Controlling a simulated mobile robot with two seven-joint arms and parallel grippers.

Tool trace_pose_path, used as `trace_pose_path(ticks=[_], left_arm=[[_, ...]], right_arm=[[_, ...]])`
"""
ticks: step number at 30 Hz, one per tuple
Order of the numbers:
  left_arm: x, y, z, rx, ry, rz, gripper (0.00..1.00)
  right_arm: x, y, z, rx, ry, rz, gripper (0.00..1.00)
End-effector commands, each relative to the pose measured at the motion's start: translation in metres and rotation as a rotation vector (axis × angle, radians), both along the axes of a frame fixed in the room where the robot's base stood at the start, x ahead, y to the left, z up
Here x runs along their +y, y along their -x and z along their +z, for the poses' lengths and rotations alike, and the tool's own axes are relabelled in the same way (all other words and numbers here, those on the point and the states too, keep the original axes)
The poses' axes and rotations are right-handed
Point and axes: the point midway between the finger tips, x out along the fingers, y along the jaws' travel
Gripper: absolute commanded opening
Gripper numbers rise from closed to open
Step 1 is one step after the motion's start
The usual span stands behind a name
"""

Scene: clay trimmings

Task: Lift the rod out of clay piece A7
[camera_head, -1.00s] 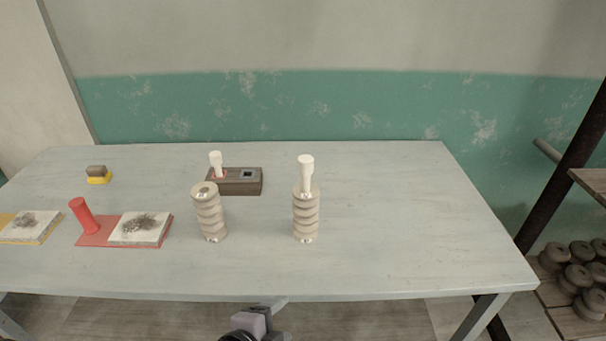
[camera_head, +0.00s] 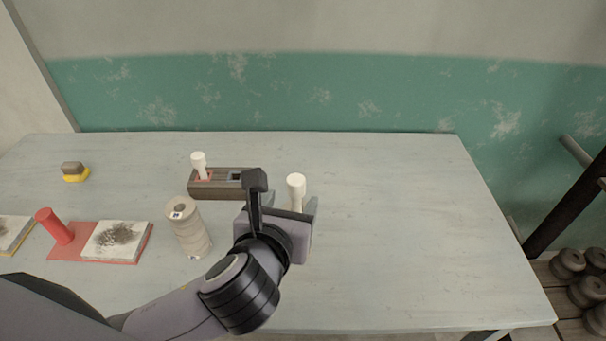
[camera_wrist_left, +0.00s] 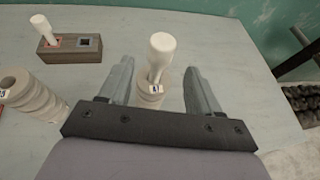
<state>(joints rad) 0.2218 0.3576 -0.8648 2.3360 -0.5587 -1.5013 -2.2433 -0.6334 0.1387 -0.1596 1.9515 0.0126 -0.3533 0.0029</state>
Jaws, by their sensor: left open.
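The white rod (camera_head: 296,190) stands upright in the clay piece, whose body is hidden behind my left gripper in the head view. In the left wrist view the rod (camera_wrist_left: 160,55) rises from the ribbed clay piece (camera_wrist_left: 149,101), whose small label appears to read A7. My left gripper (camera_head: 284,192) is open. In the wrist view its fingers (camera_wrist_left: 157,70) are on either side of the rod, with gaps and no visible contact. My right gripper is not in view.
Another ribbed clay piece (camera_head: 188,232) stands to the left. Behind is a brown block (camera_head: 218,190) with two square sockets, the left one holding a white rod (camera_head: 199,163). The table's right side is clear.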

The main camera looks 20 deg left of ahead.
Motion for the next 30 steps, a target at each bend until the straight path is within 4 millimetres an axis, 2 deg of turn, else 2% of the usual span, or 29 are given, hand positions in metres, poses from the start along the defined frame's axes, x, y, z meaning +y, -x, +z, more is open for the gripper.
trace_pose_path(ticks=[8, 18, 28, 29, 30], left_arm=[[0.002, -0.021, -0.007, 0.0, -0.004, 0.002, 0.63], [0.006, -0.062, -0.018, 0.0, -0.002, 0.001, 0.63], [0.006, -0.069, -0.021, 0.0, -0.001, -0.001, 0.63], [0.006, -0.069, -0.021, 0.0, -0.001, -0.001, 0.6], [0.006, -0.068, -0.021, 0.0, -0.001, 0.0, 0.47]], right_arm=[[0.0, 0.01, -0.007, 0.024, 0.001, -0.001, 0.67], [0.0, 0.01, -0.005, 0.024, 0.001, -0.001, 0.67], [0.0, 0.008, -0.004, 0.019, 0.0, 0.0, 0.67], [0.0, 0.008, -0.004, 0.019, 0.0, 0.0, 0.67], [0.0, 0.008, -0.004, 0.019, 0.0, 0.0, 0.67]])
